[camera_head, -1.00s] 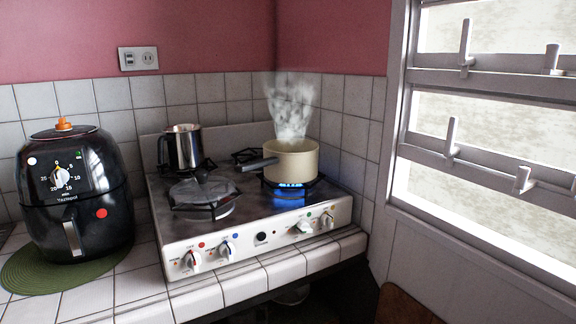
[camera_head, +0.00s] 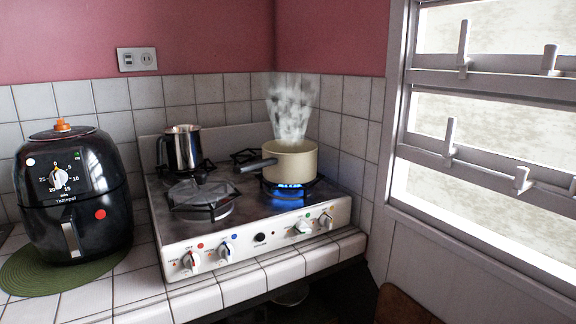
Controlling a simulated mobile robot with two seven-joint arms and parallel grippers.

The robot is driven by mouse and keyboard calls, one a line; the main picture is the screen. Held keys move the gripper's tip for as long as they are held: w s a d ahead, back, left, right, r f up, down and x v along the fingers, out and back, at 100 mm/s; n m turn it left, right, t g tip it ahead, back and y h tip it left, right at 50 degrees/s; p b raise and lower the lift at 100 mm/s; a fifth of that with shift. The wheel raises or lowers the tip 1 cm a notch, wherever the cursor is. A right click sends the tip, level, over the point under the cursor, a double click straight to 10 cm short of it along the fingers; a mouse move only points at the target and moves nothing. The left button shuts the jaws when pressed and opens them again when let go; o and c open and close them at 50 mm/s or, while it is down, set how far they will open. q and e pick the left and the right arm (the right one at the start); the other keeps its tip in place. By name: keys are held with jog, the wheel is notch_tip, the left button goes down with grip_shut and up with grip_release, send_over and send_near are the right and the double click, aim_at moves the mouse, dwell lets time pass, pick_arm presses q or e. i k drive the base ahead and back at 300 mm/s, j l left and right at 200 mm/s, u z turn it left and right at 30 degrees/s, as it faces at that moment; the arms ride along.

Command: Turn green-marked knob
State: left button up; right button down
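The white stove (camera_head: 245,255) stands on the tiled counter, with a row of knobs on its front panel. The green-marked knob (camera_head: 303,227) is on the right part of the panel, second from the right end. A knob with a red mark (camera_head: 191,261) and a knob with a blue mark (camera_head: 227,250) are on the left part. Another knob (camera_head: 326,219) is at the right end. A small black button (camera_head: 260,238) sits in the middle. Neither of my grippers is in view.
A cream pot (camera_head: 292,160) steams over a blue flame (camera_head: 288,187) on the right burner, its handle pointing left. A metal jug (camera_head: 183,148) stands at the back left. A black air fryer (camera_head: 74,195) is left of the stove. A window (camera_head: 480,130) fills the right wall.

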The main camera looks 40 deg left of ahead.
aim_at(301, 228)
jog(key=u, duration=1.5)
jog(key=z, duration=0.25)
